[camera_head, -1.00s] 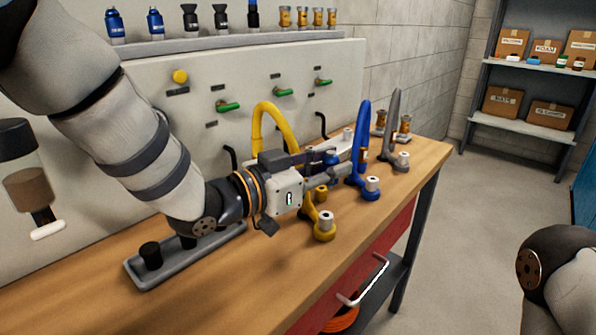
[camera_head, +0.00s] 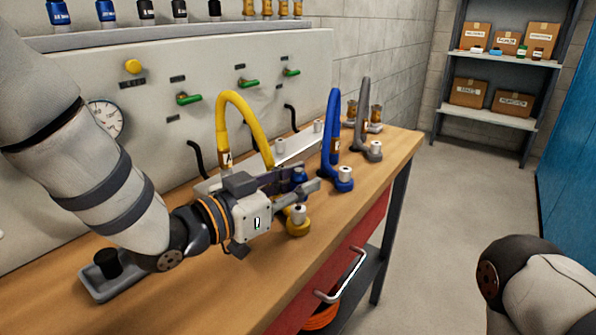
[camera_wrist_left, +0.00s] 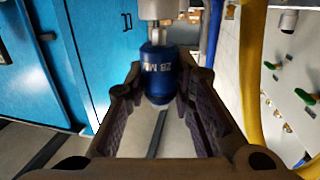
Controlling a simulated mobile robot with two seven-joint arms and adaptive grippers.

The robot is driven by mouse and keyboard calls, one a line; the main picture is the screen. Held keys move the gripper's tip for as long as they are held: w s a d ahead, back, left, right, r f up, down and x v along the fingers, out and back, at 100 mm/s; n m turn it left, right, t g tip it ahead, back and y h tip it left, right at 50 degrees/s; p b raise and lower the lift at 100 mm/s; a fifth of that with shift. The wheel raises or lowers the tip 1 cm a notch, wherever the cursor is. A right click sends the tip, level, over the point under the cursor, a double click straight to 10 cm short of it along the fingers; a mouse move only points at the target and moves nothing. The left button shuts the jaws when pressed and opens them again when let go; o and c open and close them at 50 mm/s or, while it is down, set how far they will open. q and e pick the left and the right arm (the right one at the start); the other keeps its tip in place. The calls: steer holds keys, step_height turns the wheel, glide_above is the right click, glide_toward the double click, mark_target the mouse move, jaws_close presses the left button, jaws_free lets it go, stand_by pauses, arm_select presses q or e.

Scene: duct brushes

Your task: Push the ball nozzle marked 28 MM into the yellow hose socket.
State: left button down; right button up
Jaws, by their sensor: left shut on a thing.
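My left gripper (camera_head: 303,184) is shut on a blue nozzle (camera_head: 299,175), which shows behind the fingers in the head view. In the left wrist view the nozzle (camera_wrist_left: 160,75) sits between the fingertips (camera_wrist_left: 158,98), with the marking 28 MM upside down and a pale metal end at the top. The yellow hose socket (camera_head: 298,229) stands on the bench, a yellow foot with a pale upright cylinder, just below and in front of the gripper. The nozzle is apart from it. The yellow hose (camera_head: 239,97) arches behind the gripper. My right gripper is out of view.
A blue hose stand (camera_head: 343,184) is close to the right of the gripper, with a grey hose stand (camera_head: 372,153) beyond it. A grey tray (camera_head: 100,284) with a black piece lies at the left. The wooden bench front (camera_head: 215,285) is clear.

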arm_select(q)
steer(key=shift+f, duration=0.35)
steer(key=shift+s+a+r+p, duration=0.1)
steer(key=shift+r+p, duration=0.1)
steer(key=shift+p, duration=0.25)
stand_by(1.9)
steer(key=shift+f, duration=0.55)
steer(key=shift+s+f, duration=0.1)
steer(key=shift+f, duration=0.2)
